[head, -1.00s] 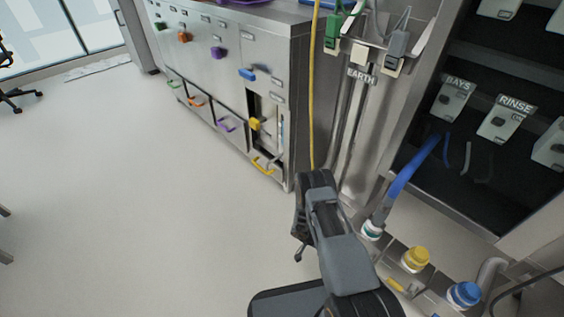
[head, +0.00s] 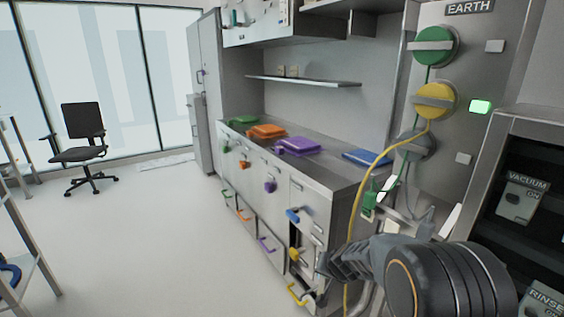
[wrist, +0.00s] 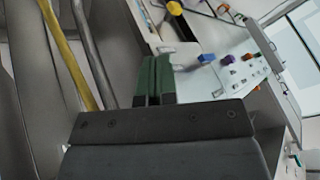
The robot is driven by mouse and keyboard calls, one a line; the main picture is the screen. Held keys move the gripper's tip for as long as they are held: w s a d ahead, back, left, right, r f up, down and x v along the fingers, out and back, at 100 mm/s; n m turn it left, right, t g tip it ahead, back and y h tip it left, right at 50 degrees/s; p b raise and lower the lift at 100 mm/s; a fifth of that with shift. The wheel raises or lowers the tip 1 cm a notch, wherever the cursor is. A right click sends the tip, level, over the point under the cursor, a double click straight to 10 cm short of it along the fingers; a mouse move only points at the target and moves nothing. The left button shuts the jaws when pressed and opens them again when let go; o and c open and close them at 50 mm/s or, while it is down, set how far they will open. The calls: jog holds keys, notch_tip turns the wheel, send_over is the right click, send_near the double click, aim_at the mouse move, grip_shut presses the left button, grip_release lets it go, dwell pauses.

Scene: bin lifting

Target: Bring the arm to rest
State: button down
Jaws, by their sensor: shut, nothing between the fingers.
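My gripper (wrist: 153,78) shows in the wrist view as two dark green fingers lying together, shut with nothing between them. In the head view my dark grey arm fills the lower right, and its far end points left, in front of the steel cabinet. The fingertips are too small to make out clearly there. The gripper appears clear of the cabinet front, though the gap is hard to judge.
A yellow hose (head: 353,215) hangs beside my arm, and shows close by in the wrist view (wrist: 68,55). A dark rack (head: 525,215) stands right. Floor at left is open, with an office chair (head: 82,140) beyond.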

jog(key=s+a+r+n+g+p, duration=0.1)
jog(key=s+r+p, duration=0.4)
jog(key=r, duration=0.4)
jog(key=s+r+n+p, duration=0.2)
jog(key=s+r+p, duration=0.1)
jog(key=s+r, duration=0.55)
jog(key=s+d+r+g+h+p, duration=0.1)
jog(key=s+d+r+p, duration=0.1)
jog(key=s+r, duration=0.3)
jog(key=s+d+r+g+h+p, duration=0.1)
jog(key=s+r+p, duration=0.3)
jog(key=s+r, duration=0.1)
jog(key=shift+s+d, duration=0.2)
jog(key=shift+d, duration=0.15)
jog(key=shift+d, duration=0.1)
